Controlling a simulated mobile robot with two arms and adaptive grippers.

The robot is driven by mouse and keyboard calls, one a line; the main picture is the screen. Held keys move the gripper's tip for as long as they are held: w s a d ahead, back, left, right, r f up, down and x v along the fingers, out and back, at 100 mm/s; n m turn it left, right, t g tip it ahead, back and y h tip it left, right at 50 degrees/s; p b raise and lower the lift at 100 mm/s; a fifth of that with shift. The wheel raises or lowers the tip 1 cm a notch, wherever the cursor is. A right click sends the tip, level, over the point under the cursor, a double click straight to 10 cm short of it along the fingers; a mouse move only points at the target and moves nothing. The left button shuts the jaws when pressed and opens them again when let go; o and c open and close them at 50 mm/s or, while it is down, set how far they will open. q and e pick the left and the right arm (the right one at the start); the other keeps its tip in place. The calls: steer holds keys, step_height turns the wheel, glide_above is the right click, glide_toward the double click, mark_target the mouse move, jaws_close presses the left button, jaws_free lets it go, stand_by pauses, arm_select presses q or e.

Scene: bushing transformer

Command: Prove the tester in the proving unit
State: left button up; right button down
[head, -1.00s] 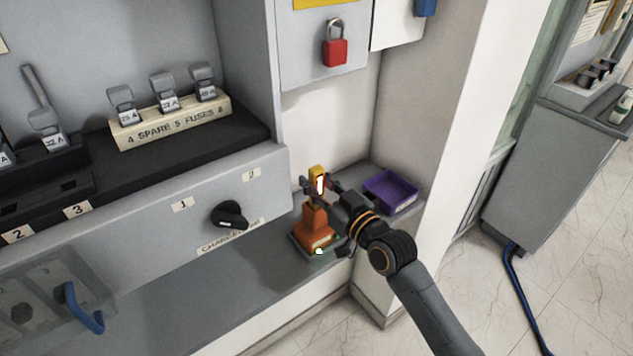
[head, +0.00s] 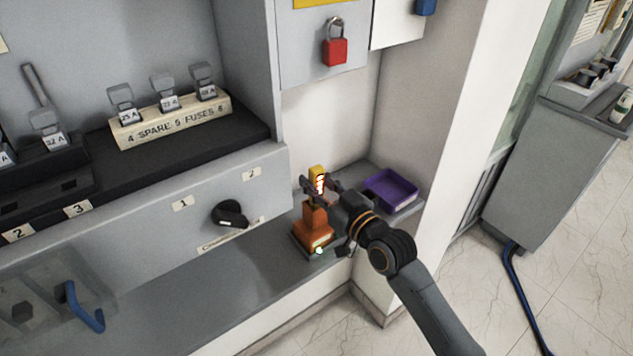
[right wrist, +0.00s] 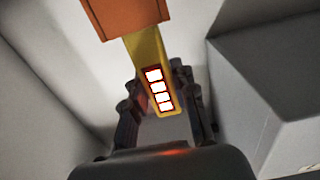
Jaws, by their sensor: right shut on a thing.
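The yellow tester (head: 318,172) stands upright with its lower end at the top of the orange proving unit (head: 313,238); how deep it sits is hidden. Bright white bars framed in red glow on its face, and the right wrist view shows several lit segments on the tester (right wrist: 158,88). The orange proving unit (right wrist: 125,14) is at the top edge of that view. A pale green light shows on the proving unit's front base. My right gripper (head: 318,190) is shut around the tester, coming from the right. My left gripper is not in view.
A purple tray (head: 391,190) is on the grey shelf (head: 225,290) just right of my right gripper. A black rotary knob (head: 230,214) sticks out of the panel on the left. A red padlock (head: 335,52) hangs above.

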stand_by(0.4)
step_height(320, 180, up, 9)
steer(key=p, duration=0.8)
steer(key=shift+r+p, duration=0.1)
steer(key=shift+p, duration=0.2)
